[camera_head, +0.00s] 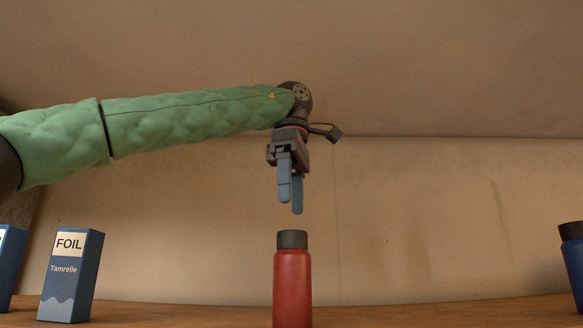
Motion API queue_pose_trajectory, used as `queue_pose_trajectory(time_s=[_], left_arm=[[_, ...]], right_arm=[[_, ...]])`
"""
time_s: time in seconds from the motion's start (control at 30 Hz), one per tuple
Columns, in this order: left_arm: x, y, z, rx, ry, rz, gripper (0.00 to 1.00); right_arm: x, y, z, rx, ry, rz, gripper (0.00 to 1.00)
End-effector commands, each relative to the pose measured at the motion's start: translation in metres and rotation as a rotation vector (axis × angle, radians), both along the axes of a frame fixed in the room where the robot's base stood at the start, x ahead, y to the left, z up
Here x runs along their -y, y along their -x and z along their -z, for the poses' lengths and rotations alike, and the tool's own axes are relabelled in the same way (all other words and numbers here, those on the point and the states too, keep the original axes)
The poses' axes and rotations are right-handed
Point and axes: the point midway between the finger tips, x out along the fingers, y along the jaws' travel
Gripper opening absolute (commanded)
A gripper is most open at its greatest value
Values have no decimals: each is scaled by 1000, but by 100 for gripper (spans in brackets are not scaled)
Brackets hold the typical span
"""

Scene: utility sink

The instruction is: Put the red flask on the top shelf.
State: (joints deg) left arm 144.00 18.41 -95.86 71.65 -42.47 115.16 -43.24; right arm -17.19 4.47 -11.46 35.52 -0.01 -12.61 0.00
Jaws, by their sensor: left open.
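The red flask (292,288) with a dark cap stands upright on a wooden surface at the bottom middle of the head view. Its base is cut off by the picture's lower edge. My left gripper (291,207) hangs above the cap with its blue fingers pointing down. The fingers are empty, and a gap shows between the fingertips and the cap. My right gripper is not in view.
A blue foil box (71,276) stands at the left, with part of another blue box (10,265) at the left edge. A blue flask with a dark cap (573,265) stands at the right edge. The wooden surface (430,314) between the red and blue flasks is clear.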

Motion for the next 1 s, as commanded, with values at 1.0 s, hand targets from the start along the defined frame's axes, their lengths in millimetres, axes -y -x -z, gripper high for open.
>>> queue_pose_trajectory(time_s=[1.0], left_arm=[[0, 0, -49, 0, 0, 1, 67]], right_arm=[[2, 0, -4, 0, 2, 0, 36]])
